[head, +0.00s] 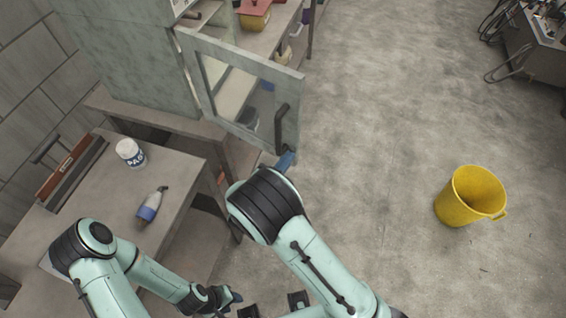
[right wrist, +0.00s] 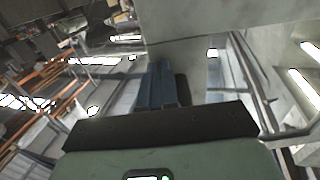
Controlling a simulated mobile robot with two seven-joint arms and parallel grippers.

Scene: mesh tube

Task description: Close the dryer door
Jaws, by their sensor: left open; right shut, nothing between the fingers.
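The dryer door (head: 228,50), a grey-green framed panel with a window and a black handle (head: 281,128), stands open at the top centre of the head view. It is hinged on the dryer cabinet (head: 125,55) at its left. My right gripper (head: 286,160), with blue fingers, is shut and empty just below the door's lower right corner; whether it touches the door I cannot tell. Its shut fingers also show in the right wrist view (right wrist: 163,88), beside a pale grey surface. My left gripper (head: 230,297) is open, low in the head view, away from the door.
A grey table (head: 110,205) at the left bears a white jar (head: 130,152), a bottle (head: 151,205) and a long wooden-sided tray (head: 68,168). A yellow bucket (head: 468,197) stands on the floor at the right. The floor right of the door is clear.

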